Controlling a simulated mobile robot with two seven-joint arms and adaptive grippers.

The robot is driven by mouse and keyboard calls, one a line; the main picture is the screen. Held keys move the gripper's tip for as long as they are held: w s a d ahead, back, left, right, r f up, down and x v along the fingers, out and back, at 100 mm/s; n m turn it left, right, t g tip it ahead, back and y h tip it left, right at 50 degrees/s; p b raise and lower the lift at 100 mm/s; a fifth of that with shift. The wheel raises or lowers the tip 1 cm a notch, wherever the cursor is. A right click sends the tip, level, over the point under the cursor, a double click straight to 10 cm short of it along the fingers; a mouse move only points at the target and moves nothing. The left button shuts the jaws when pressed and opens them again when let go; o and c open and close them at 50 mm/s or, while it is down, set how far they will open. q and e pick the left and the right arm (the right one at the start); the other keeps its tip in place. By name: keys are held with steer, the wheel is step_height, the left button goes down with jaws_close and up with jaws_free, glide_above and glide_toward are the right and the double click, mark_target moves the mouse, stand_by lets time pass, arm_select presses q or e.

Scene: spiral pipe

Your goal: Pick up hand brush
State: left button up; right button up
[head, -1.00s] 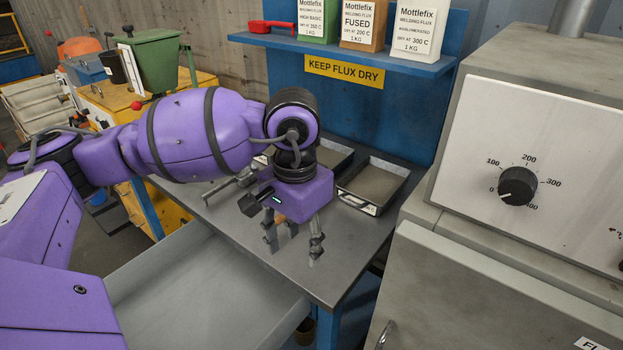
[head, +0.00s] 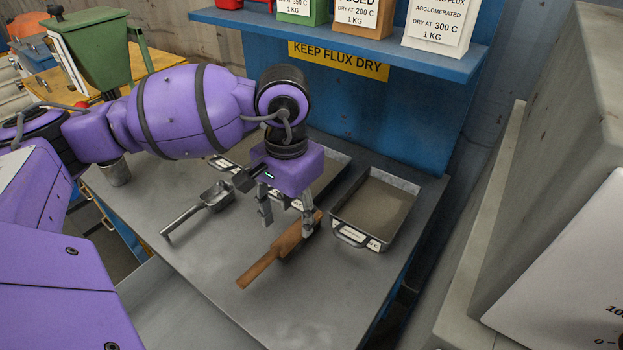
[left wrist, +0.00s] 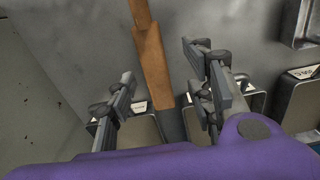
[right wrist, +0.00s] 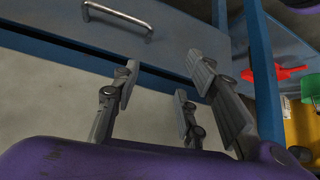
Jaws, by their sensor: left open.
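The hand brush (head: 275,253), brown and wooden, lies on the grey bench top, its handle pointing to the lower left in the head view. In the left wrist view the brush (left wrist: 152,70) lies between and beyond the fingers. My left gripper (head: 287,226) points down at the brush's wide end; its fingers are apart, one on each side in the picture. I cannot tell whether they touch it. My left gripper (left wrist: 165,72) is open. My right gripper (right wrist: 165,80) shows only in its own wrist view, open and empty, near a blue-framed drawer front.
A metal scoop (head: 202,207) lies left of the brush. A flux tray (head: 377,204) stands to its right, with other trays behind the gripper. A blue shelf (head: 350,45) with flux boxes is above. A grey oven (head: 560,190) stands at the right. The front bench top is clear.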

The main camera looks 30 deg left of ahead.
mark_target(296, 230)
arm_select(q)
steer(key=f, duration=0.3)
steer(key=f+p, duration=0.1)
steer(key=f, duration=0.1)
steer(key=shift+d+f, duration=0.3)
steer(key=shift+d, duration=0.05)
jaws_close()
